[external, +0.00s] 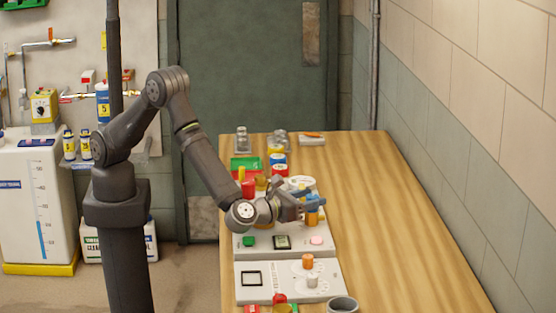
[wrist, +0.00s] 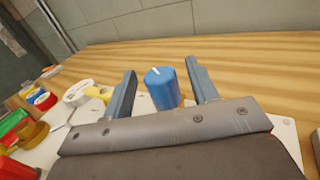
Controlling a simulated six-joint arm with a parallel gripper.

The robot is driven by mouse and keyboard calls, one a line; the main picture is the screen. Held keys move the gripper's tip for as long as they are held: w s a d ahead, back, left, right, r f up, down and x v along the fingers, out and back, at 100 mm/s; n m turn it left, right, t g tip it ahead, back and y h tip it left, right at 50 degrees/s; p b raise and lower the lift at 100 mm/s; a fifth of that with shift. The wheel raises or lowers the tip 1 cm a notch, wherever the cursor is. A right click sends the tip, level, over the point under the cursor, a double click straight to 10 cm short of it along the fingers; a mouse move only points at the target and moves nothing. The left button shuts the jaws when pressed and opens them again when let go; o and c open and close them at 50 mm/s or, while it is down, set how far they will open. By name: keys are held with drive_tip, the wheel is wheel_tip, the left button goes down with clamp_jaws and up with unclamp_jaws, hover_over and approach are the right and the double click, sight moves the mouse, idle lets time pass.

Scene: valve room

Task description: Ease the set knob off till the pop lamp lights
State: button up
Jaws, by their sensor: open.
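A blue knob (wrist: 163,92) with a white pointer mark on its top stands between my fingers in the wrist view. My gripper (wrist: 161,67) is open, with one finger on each side of the knob and a visible gap on both sides. In the external view my gripper (external: 312,203) is over the far part of a grey panel (external: 270,252), and the knob is largely hidden by the fingers. That panel has a green button (external: 249,241), a dark square display (external: 282,242) and a pale pink round piece (external: 316,240). I cannot tell which piece is the pop lamp.
A nearer panel (external: 255,296) carries an orange knob (external: 307,261) and a white knob (external: 312,280). A grey cup (external: 342,304) stands at the front. Several coloured items crowd the bench beyond my gripper. The wooden bench (external: 390,230) is clear on the right.

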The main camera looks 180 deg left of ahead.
drive_tip(key=v, duration=1.6)
drive_tip(key=shift+d, duration=0.1)
